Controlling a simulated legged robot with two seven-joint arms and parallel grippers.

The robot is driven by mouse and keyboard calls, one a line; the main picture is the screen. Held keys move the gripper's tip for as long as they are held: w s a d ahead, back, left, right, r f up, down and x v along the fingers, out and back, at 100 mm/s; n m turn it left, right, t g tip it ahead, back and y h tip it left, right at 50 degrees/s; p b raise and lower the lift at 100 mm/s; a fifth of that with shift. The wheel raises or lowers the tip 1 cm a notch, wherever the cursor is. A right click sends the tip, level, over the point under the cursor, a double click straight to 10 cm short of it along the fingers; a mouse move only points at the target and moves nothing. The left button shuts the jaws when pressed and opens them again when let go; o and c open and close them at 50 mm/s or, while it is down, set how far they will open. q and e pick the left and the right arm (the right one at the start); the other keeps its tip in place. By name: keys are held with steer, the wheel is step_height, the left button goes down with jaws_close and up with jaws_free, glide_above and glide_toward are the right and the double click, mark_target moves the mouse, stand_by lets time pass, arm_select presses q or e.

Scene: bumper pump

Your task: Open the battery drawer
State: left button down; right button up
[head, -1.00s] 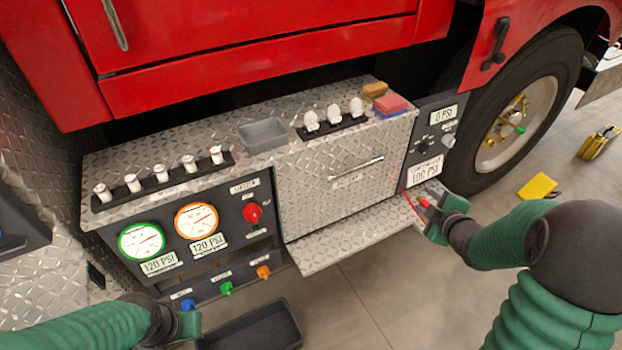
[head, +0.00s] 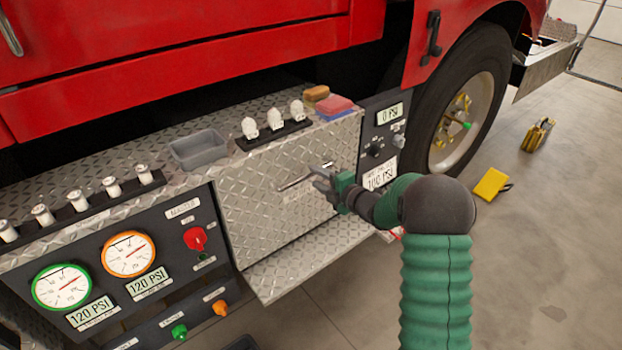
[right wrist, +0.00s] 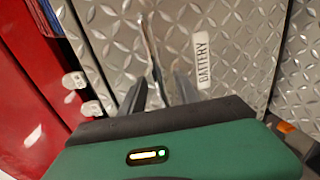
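The battery drawer (head: 275,205) is a shut diamond-plate front with a thin metal bar handle (head: 294,182). In the right wrist view a white BATTERY label (right wrist: 202,60) sits on the drawer front, and the handle (right wrist: 150,45) runs down toward the gap between my fingers. My right gripper (head: 320,182) is at the right end of the handle, its fingers apart. In the right wrist view the gripper (right wrist: 160,92) also looks open; I cannot tell whether a finger touches the handle. My left gripper is out of view.
Above the drawer, the ledge holds a grey tray (head: 198,148), white knobs (head: 275,120) and red and blue sponges (head: 330,105). A diamond-plate step (head: 310,258) juts out below. A gauge panel (head: 130,270) is left and a wheel (head: 465,115) is right.

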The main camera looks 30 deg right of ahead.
mark_target(311, 176)
steer(key=x, duration=0.2)
steer(key=shift+w+a+f, duration=0.1)
steer(key=shift+w+a, duration=0.1)
steer(key=shift+w, duration=0.15)
steer(key=shift+w+a, duration=0.1)
steer(key=shift+w, duration=0.2)
steer(key=shift+c, duration=0.2)
jaws_close()
steer(key=shift+s+f, duration=0.15)
steer(key=shift+f, duration=0.1)
stand_by(0.5)
